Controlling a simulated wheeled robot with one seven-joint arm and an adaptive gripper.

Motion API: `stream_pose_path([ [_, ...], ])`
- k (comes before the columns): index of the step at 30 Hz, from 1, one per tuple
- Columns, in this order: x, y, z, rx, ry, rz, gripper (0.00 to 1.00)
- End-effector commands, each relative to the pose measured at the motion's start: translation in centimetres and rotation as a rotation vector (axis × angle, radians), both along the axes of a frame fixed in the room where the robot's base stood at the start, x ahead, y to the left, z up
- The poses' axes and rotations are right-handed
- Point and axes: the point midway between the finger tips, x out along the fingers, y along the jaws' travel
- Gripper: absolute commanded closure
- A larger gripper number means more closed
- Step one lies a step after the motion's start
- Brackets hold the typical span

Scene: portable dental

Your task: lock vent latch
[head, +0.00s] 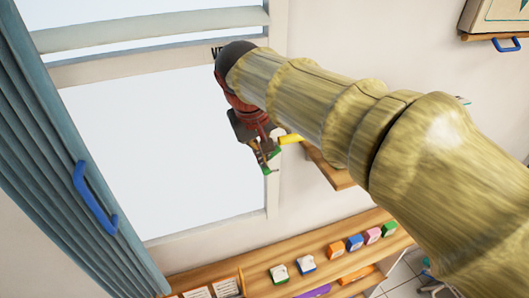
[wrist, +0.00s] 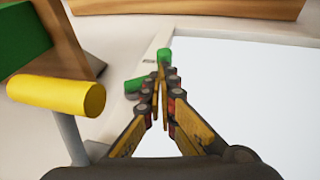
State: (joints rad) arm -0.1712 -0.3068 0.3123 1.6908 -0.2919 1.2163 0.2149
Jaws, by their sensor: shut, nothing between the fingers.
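My gripper (head: 265,163) is shut and empty, in front of the right side of the window frame. Its closed fingertips (wrist: 162,68) are in the middle of the wrist view. A yellow cylindrical handle (wrist: 62,96) on a grey stem stands left of the fingers, apart from them; its yellow end also shows in the head view (head: 291,139). A green knob (wrist: 165,56) shows just beyond the fingertips, and another green piece (wrist: 134,86) lies left of them. I cannot tell which part is the vent latch, or whether the fingertips touch the green knob.
The white window pane (head: 150,150) fills the left of the head view, beside a blue curtain (head: 70,150) with a blue handle (head: 92,198). A wooden shelf (head: 335,172) juts out right of the gripper. Coloured boxes (head: 355,242) stand on a lower wooden shelf.

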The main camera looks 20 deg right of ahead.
Motion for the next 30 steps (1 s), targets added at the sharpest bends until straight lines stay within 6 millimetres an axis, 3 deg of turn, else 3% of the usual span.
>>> stream_pose_path([
  [24,0.0,-0.1,-3.6,-0.672,0.002,0.002,1.0],
  [30,0.0,-0.4,-3.8,-0.746,-0.001,-0.002,1.0],
])
